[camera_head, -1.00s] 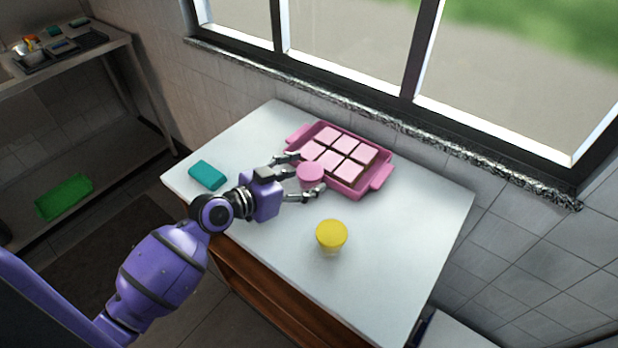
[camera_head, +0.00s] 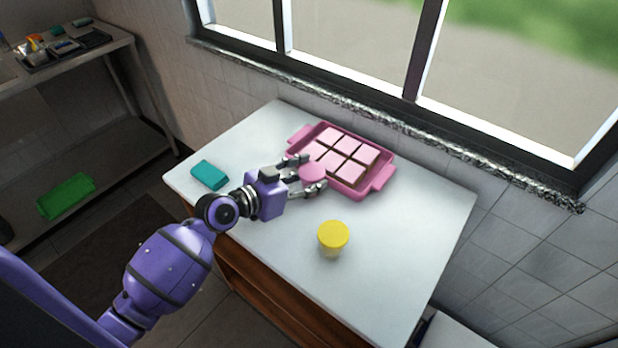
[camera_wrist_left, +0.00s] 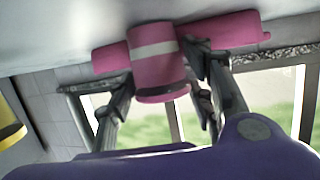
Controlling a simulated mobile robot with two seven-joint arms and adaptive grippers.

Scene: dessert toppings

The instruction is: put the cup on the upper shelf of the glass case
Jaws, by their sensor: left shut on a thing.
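A pink-topped cup (camera_head: 313,173) stands on the white worktop beside the pink tray. In the left wrist view the cup (camera_wrist_left: 157,52) is pink with a pale band. My left gripper (camera_head: 312,174) has a finger on each side of the cup and is shut on it. In the left wrist view the fingers (camera_wrist_left: 160,78) flank the cup too. A second cup with a yellow lid (camera_head: 333,236) stands apart on the worktop, toward its front. The glass case is not in view. My right gripper is not in view.
The pink tray (camera_head: 382,179) holds several pink-topped squares, just behind the held cup. A teal block (camera_head: 209,175) lies on the worktop (camera_head: 400,240) at left. A window sill (camera_head: 480,172) runs behind. A metal shelf unit (camera_head: 110,160) with a green tray (camera_head: 66,196) stands far left.

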